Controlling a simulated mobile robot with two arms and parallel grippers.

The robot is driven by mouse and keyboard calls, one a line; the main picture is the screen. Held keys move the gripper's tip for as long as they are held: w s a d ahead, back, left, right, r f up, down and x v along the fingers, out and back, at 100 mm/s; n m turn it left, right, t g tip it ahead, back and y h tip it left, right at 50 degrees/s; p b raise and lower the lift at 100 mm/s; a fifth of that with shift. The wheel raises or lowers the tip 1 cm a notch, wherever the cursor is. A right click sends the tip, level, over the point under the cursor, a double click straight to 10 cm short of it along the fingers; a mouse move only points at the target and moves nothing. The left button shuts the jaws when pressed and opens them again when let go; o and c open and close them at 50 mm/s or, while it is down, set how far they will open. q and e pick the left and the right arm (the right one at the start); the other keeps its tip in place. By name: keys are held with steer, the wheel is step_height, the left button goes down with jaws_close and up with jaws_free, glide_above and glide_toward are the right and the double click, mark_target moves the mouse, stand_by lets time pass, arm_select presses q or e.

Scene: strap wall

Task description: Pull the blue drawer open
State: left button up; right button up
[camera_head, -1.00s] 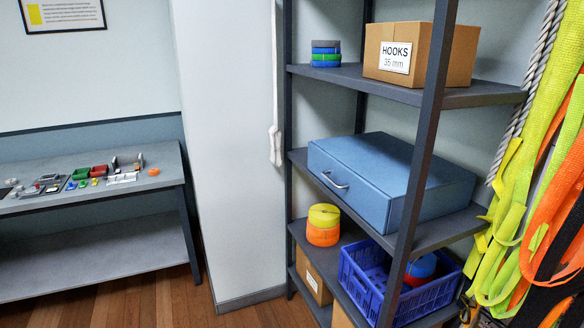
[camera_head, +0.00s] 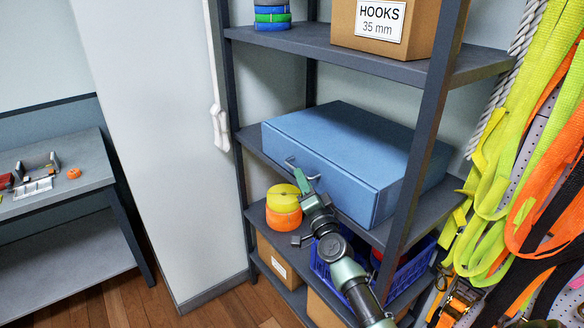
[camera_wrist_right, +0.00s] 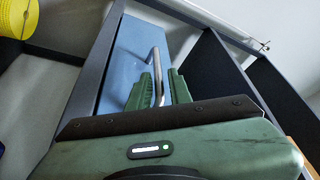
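The blue drawer (camera_head: 345,160) is a flat blue box on the middle shelf, with its front facing left and toward me. Its silver bar handle (camera_head: 290,162) is on the front and also shows in the right wrist view (camera_wrist_right: 156,68). My right gripper (camera_head: 300,178) is at the handle. In the right wrist view its green fingers (camera_wrist_right: 160,88) are apart, with the handle bar between them, closer to the left finger. A gap shows between the bar and the right finger. My left gripper is out of view.
Shelf posts (camera_head: 425,130) frame the drawer. Yellow and orange rolls (camera_head: 284,208) sit on the shelf below, left of my arm. A blue crate (camera_head: 415,268) is behind my forearm. Straps (camera_head: 520,170) hang at the right. Floor shows at the lower left.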

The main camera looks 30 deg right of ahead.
steer(key=x, duration=0.4)
steer(key=shift+w+f, duration=0.2)
steer(key=shift+f, duration=0.05)
steer(key=shift+w, duration=0.25)
steer(key=shift+r, duration=0.15)
jaws_close()
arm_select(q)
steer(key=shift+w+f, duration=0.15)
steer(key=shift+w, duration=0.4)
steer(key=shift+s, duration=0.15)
